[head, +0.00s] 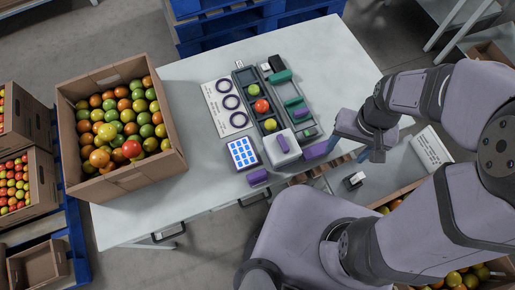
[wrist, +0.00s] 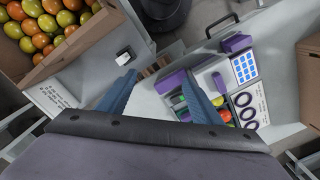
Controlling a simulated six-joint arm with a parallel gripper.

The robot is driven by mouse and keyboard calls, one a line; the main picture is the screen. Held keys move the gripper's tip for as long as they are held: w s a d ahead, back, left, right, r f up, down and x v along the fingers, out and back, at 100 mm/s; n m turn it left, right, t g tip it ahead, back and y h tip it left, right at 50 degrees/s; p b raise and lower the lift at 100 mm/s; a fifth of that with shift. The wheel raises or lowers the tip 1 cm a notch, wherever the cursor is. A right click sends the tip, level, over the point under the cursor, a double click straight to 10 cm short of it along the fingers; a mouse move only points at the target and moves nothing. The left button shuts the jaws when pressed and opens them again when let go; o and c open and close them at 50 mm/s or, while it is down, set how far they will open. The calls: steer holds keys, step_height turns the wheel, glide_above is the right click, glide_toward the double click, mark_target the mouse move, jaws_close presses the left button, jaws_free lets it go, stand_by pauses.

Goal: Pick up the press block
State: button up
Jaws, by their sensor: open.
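Several purple blocks are in view, and I cannot tell for certain which is the press block. One purple block (head: 316,150) lies by the table's near right edge, beside a white unit (head: 281,148) with a purple top piece. Another purple block (head: 258,177) lies on the table in front of that unit. In the wrist view a purple piece (wrist: 174,82) shows beside the right finger, and another purple block (wrist: 236,43) is farther right. My gripper (head: 349,150) is open and empty, right of the unit. Its blue fingers are spread apart in the wrist view (wrist: 160,80).
A dark tray (head: 238,76) with several tomatoes, a green-fitted rack (head: 293,95), a card with purple rings (head: 213,96) and a blue-buttoned panel (head: 242,153) crowd the middle of the table (head: 190,85). A tomato crate (head: 161,92) stands left. The table's front left is clear.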

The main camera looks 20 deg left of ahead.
steer(key=a+f+n+p, duration=0.1)
steer(key=a+f+p, duration=0.1)
steer(key=a, duration=0.5)
steer(key=n+h+p, duration=0.1)
steer(key=n+p, duration=0.4)
steer(key=p, duration=0.2)
glide_above(256, 174)
steer(key=d, duration=0.1)
steer(key=f, duration=0.8)
steer(key=shift+s+f, duration=0.35)
steer(key=shift+a+n+p, duration=0.2)
steer(key=shift+n+p, duration=0.1)
steer(key=shift+p, duration=0.15)
steer(key=shift+w+a+n+y, duration=0.3)
steer(key=shift+n+y, duration=0.1)
steer(key=shift+n, duration=0.3)
steer(key=shift+f+b, duration=0.85)
steer(key=shift+f, duration=0.2)
